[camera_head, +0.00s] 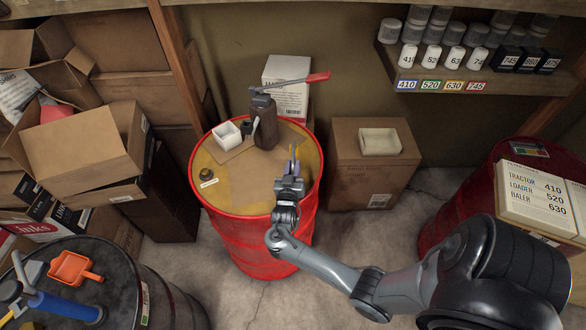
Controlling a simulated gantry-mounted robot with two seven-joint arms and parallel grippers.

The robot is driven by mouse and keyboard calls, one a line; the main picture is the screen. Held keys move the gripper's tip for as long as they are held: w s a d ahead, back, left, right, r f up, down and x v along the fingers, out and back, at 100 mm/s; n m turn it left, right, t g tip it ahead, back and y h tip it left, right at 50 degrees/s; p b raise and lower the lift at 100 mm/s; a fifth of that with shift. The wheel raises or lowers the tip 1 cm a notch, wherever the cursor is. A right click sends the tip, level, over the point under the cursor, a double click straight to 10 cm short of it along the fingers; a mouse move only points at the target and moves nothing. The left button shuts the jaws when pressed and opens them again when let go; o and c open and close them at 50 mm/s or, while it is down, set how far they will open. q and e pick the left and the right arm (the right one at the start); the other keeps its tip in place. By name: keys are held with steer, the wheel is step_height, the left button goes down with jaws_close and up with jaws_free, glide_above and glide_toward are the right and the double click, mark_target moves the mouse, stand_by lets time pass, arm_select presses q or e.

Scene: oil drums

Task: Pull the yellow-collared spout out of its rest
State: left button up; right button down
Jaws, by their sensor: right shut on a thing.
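My right gripper (293,163) is over the right part of the red drum's tan top (228,190). It is shut on a thin piece with a yellow sliver showing at the fingertips, which looks like the yellow-collared spout (296,151). Most of the spout is hidden by the fingers, and I cannot tell whether it still touches its rest. The rest itself cannot be made out. My left gripper is not in view.
The drum top also holds a dark pump (265,122) with a red handle, a white open box (228,136) and a dark cap (208,173). A cardboard box (372,165) stands right of the drum. A dark drum (120,275) stands front left.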

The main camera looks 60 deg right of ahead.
steer(key=shift+r, duration=0.35)
